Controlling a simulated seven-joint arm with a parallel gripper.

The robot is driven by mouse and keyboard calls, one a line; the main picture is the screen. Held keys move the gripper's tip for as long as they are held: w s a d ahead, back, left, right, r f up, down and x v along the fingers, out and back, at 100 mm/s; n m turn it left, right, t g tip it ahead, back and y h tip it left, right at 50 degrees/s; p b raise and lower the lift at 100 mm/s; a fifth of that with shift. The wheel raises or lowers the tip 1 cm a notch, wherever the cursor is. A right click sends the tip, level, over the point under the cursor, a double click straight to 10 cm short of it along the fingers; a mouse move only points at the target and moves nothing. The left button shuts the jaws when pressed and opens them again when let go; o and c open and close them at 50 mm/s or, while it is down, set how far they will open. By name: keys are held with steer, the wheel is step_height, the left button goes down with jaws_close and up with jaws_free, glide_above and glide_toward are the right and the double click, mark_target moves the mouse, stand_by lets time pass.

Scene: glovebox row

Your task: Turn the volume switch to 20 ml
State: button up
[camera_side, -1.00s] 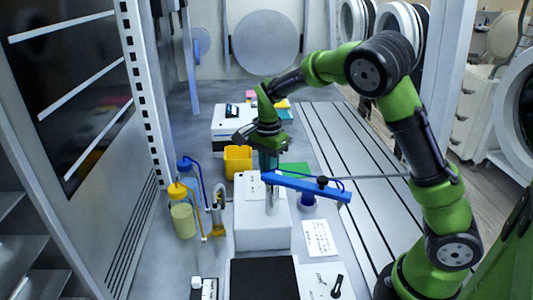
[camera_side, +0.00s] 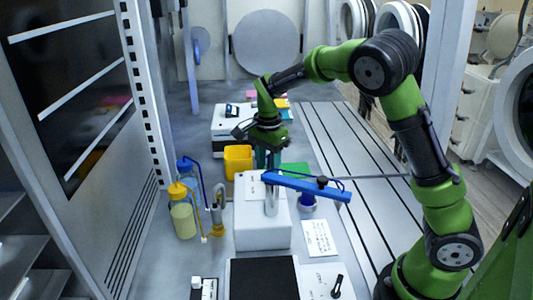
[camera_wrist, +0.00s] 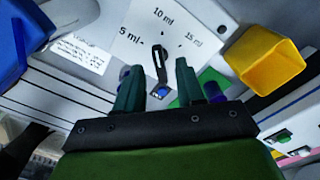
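The volume switch (camera_wrist: 158,66) is a black pointer on a white panel in the wrist view, with a blue spot at its base. Marks 5 ml, 10 ml and 15 ml show on the panel; the pointer aims roughly towards 10 ml. No 20 ml mark is visible. My gripper (camera_wrist: 158,68) is open, with one green finger on each side of the switch; I cannot tell whether they touch it. In the side view, my gripper (camera_side: 266,158) points down behind the white device (camera_side: 262,228), and the switch is hidden.
A blue bar (camera_side: 308,187) crosses above the device close to my gripper. A yellow container (camera_side: 238,160) stands behind it, also in the wrist view (camera_wrist: 266,62). Bottles with yellow and blue caps (camera_side: 182,213) stand left. The grooved table section at right is clear.

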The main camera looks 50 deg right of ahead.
step_height(320, 180, up, 16)
steer(key=shift+f, duration=0.15)
stand_by(0.3)
